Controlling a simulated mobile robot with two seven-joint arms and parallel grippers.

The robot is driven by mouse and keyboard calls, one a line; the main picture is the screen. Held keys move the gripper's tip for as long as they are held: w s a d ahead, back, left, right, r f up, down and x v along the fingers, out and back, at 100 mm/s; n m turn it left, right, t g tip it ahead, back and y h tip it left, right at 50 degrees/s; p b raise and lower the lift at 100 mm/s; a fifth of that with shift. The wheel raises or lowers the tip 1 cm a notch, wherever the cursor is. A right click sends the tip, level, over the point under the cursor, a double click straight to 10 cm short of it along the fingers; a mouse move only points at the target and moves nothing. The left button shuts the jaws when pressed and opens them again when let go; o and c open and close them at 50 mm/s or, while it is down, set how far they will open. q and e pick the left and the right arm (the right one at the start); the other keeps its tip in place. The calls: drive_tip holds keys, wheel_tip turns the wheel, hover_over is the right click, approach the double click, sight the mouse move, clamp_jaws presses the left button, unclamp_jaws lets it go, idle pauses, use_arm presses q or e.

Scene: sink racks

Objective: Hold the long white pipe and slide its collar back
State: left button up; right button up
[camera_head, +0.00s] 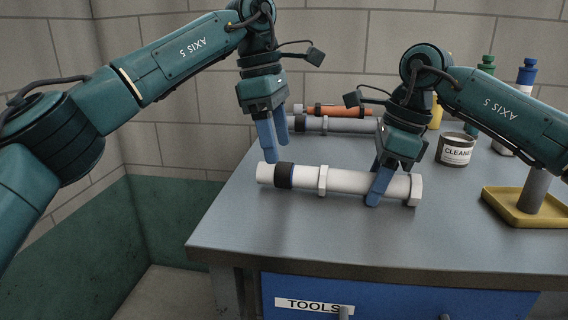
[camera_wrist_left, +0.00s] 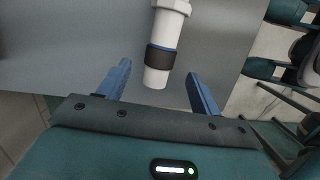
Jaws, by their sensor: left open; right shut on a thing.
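The long white pipe (camera_head: 345,182) lies across the grey workbench near its front. It has a black collar (camera_head: 284,175) with a thin blue edge near its left end, a white ring around the middle and a wider white end at the right. My right gripper (camera_head: 379,188) is shut on the pipe between the middle ring and the right end. My left gripper (camera_head: 276,140) is open and empty above the collar end. In the left wrist view, the black collar (camera_wrist_left: 161,60) and the pipe's bare end show between and beyond the left gripper's blue fingers (camera_wrist_left: 159,88).
Behind the pipe lie a grey pipe (camera_head: 340,125) and an orange pipe (camera_head: 340,110). A cleaner tin (camera_head: 455,150), bottles (camera_head: 525,80) and a yellow tray with a grey post (camera_head: 520,208) stand at the right. The bench top (camera_head: 300,228) in front of the pipe is clear.

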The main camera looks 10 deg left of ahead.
sight(268, 170)
use_arm(q)
drive_tip(key=shift+d+f, duration=0.2)
drive_tip(key=shift+f, duration=0.85)
drive_tip(key=shift+d+f, duration=0.25)
drive_tip(key=shift+f, duration=0.85)
drive_tip(key=shift+d+f, duration=0.2)
drive_tip(key=shift+f, duration=0.85)
drive_tip(key=shift+c, duration=0.3)
drive_tip(key=c, duration=0.9)
drive_tip(key=shift+a, duration=0.15)
drive_tip(key=shift+w+a, duration=0.1)
drive_tip(key=shift+a, duration=1.25)
drive_tip(key=o, duration=1)
drive_tip(key=shift+d, duration=0.1)
drive_tip(key=shift+c, duration=0.2)
drive_tip(key=shift+r, duration=3.55)
